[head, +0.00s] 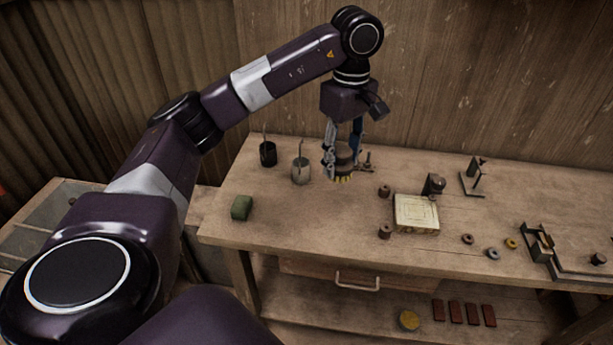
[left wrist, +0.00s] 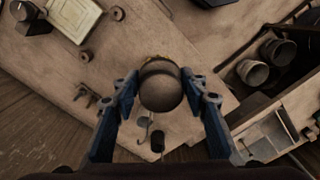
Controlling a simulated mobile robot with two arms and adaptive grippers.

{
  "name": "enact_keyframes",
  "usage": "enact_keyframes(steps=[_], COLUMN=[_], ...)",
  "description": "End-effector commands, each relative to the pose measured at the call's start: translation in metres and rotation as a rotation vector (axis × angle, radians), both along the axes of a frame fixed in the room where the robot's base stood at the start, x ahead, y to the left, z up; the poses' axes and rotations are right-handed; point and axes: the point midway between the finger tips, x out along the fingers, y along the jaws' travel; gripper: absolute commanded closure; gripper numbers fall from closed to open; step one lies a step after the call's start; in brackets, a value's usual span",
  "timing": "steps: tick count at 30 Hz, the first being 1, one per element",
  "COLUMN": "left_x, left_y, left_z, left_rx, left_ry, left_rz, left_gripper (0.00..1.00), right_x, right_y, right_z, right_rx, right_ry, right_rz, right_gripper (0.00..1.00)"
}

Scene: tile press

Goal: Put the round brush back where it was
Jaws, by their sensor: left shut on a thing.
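The round brush (head: 344,158) has a dark round body with yellow bristles pointing down. My left gripper (head: 343,150) is shut on it, with one finger on each side, over the back left part of the workbench (head: 290,222). In the left wrist view the brush (left wrist: 160,87) sits between the blue fingertips of the gripper (left wrist: 162,92), its round top towards the camera. I cannot tell whether the bristles touch the bench top. My right gripper is not in view.
A dark cup (head: 268,155) and a grey cup (head: 300,172), each with a stick, stand left of the brush. A small dark fixture (head: 367,165) is close on its right. A green block (head: 241,207) lies front left; a pale square block (head: 416,214) lies right.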

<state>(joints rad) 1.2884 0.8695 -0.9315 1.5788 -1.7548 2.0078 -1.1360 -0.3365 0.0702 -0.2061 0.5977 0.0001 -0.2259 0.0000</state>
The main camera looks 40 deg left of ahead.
Motion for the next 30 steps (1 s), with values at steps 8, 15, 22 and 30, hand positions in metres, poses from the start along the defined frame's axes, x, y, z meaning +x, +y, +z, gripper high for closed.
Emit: enact_keyframes(steps=[8, 15, 22, 30], left_x=[-0.001, -0.001, -0.001, 0.001], left_y=[0.001, 0.001, 0.001, 0.002], left_z=[-0.037, -0.083, -0.133, -0.159], left_rx=[-0.003, -0.003, -0.002, -0.001], left_ry=[0.008, 0.007, 0.008, 0.003], left_rz=[0.022, 0.022, 0.023, 0.022], left_gripper=[0.82, 0.82, 0.82, 0.82], right_x=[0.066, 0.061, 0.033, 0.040], right_y=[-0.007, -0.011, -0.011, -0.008], right_z=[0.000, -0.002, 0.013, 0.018], right_rx=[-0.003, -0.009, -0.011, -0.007], right_ry=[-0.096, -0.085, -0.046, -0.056], right_rz=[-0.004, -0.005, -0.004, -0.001], right_gripper=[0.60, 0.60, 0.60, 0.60])
